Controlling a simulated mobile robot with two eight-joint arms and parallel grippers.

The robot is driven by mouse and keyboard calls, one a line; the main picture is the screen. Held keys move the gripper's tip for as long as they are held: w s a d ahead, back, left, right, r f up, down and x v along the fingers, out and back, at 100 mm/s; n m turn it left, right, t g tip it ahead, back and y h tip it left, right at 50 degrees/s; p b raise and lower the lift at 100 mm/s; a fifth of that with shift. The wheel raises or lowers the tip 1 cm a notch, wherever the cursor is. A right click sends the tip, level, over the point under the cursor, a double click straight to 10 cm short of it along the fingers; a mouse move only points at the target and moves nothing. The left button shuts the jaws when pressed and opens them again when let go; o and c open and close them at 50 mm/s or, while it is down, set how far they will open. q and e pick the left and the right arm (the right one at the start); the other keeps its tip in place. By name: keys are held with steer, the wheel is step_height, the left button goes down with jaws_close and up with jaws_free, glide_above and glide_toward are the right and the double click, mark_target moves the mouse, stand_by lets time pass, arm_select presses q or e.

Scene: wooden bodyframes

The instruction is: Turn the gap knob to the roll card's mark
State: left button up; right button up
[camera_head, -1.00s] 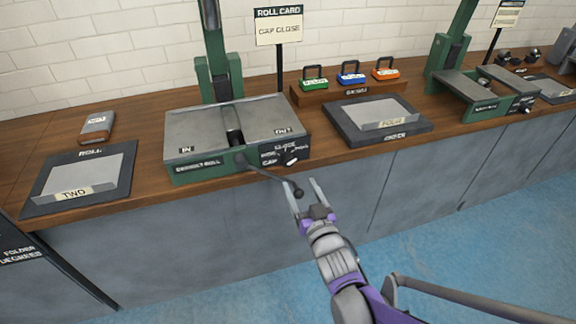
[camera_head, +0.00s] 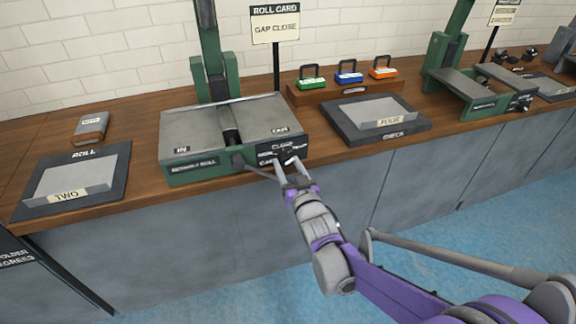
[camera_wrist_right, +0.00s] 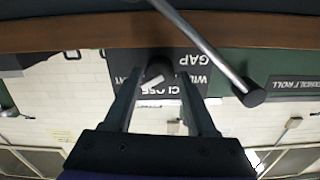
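The roll card (camera_head: 275,26) stands on a post behind the green roll machine (camera_head: 200,172) and reads GAP CLOSE. The gap knob (camera_wrist_right: 158,72) is a dark round knob with a white pointer, on a black plate (camera_wrist_right: 198,62) lettered CLOSE, GAP and a partly hidden WIDE. In the right wrist view the lettering is upside down, and the pointer slants toward the CLOSE lettering. My right gripper (camera_head: 292,167) is at the machine's front right. In the wrist view its fingers (camera_wrist_right: 160,82) are open on either side of the knob, with gaps visible. My left gripper is not in view.
The machine's crank handle (camera_wrist_right: 210,48) passes close beside my right fingers. Several coloured weights (camera_head: 348,74) stand behind. Blue floor (camera_head: 480,240) in front is free.

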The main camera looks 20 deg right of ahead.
jaws_close()
steer(key=n+p, duration=0.1)
steer(key=n, duration=0.4)
steer(key=shift+n+p, duration=0.3)
steer(key=shift+n, duration=0.1)
steer(key=n+p, duration=0.1)
steer(key=n, duration=0.4)
steer(key=shift+a+n, duration=0.1)
steer(key=shift+n, duration=0.3)
stand_by(0.4)
steer(key=shift+o, duration=1.8)
jaws_free()
